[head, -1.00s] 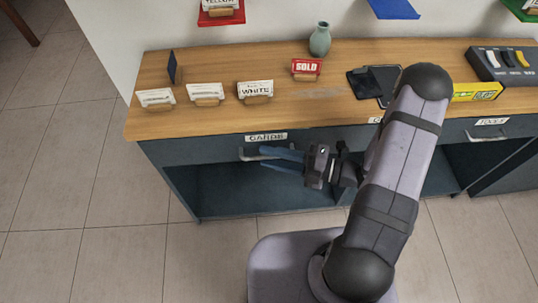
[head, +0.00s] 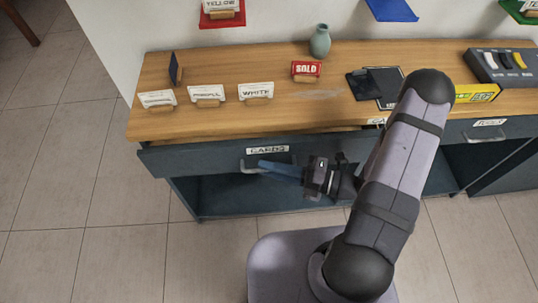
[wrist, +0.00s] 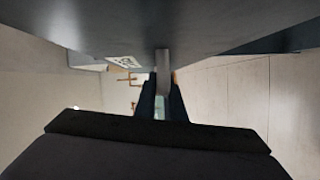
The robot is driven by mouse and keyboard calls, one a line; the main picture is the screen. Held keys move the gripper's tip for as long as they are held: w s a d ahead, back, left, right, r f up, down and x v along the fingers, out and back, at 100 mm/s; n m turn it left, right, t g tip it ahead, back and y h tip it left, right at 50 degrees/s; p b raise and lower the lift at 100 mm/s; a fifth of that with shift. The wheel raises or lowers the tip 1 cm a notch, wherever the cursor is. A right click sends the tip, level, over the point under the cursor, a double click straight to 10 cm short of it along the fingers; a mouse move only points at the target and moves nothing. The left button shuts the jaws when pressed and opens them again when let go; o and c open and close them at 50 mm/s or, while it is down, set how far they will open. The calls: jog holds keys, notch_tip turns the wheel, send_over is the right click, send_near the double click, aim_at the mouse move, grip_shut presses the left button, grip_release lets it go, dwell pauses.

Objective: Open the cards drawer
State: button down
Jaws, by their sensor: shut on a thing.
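The cards drawer (head: 205,160) is at the left of the counter, its front marked with a white CARDS label (head: 268,149). It stands a little way out, its front jutting past the counter's edge. Its metal bar handle (head: 246,170) is below the label. My gripper (head: 264,165), with blue fingers, comes from the right and is shut on the handle. In the wrist view the handle (wrist: 162,66) runs between the fingers (wrist: 161,103), close under the dark drawer front (wrist: 80,25). The drawer's inside is mostly hidden.
The wooden counter top (head: 200,70) holds card stands, a SOLD sign (head: 306,70), a green vase (head: 320,41) and a switch box (head: 503,61). Another drawer (head: 487,132) is at the right. An open shelf lies below. The tiled floor at the left is clear.

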jog(key=s, duration=0.4)
jog(key=shift+s+p, duration=0.3)
jog(key=shift+s, duration=0.05)
jog(key=c, duration=1.8)
grip_release()
jog(key=shift+c, duration=0.2)
jog(key=shift+d, duration=0.2)
jog(key=v, duration=0.7)
jog(key=shift+s, duration=0.1)
